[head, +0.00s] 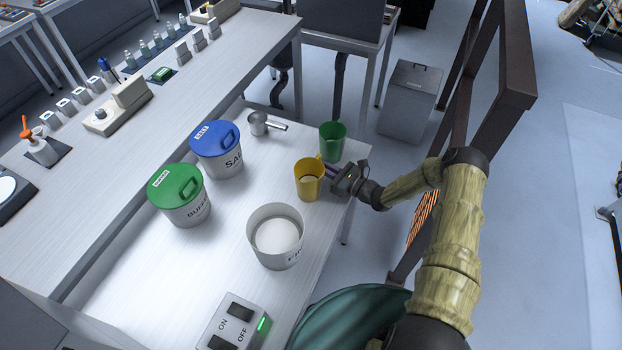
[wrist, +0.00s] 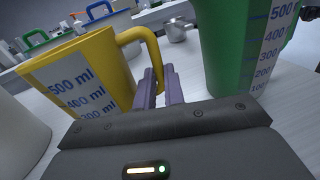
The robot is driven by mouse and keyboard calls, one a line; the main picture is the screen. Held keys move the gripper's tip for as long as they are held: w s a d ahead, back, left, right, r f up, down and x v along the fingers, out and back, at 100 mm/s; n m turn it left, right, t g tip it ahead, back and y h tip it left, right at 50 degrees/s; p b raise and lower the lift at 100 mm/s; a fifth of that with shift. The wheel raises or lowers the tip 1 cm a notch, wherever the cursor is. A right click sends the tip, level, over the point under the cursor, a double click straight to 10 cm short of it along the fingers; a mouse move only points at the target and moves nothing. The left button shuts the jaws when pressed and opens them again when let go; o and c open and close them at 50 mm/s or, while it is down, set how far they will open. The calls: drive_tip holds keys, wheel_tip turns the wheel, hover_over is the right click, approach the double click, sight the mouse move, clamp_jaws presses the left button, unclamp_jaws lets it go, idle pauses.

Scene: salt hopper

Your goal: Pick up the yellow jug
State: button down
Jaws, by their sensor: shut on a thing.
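The yellow jug (head: 309,182) stands upright on the white lower bench, near its right edge. In the wrist view the yellow jug (wrist: 95,75) is at the left, with volume marks on its side and its handle toward my gripper. My gripper (head: 332,172) reaches in from the right at the jug's handle side. In the wrist view my gripper (wrist: 160,85) has its two purple fingers close together at the handle, shut on it. The jug's base is hidden in the wrist view.
A green jug (head: 332,141) stands just behind, and close on the right in the wrist view (wrist: 240,45). A white tub (head: 261,254) is in front. Blue-lidded (head: 222,169) and green-lidded (head: 187,212) buckets and a metal scoop (head: 259,124) stand left and behind.

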drive_tip(key=shift+r, duration=0.15)
wheel_tip(320, 180, up, 10)
drive_tip(key=b, duration=0.1)
drive_tip(key=shift+b, duration=0.35)
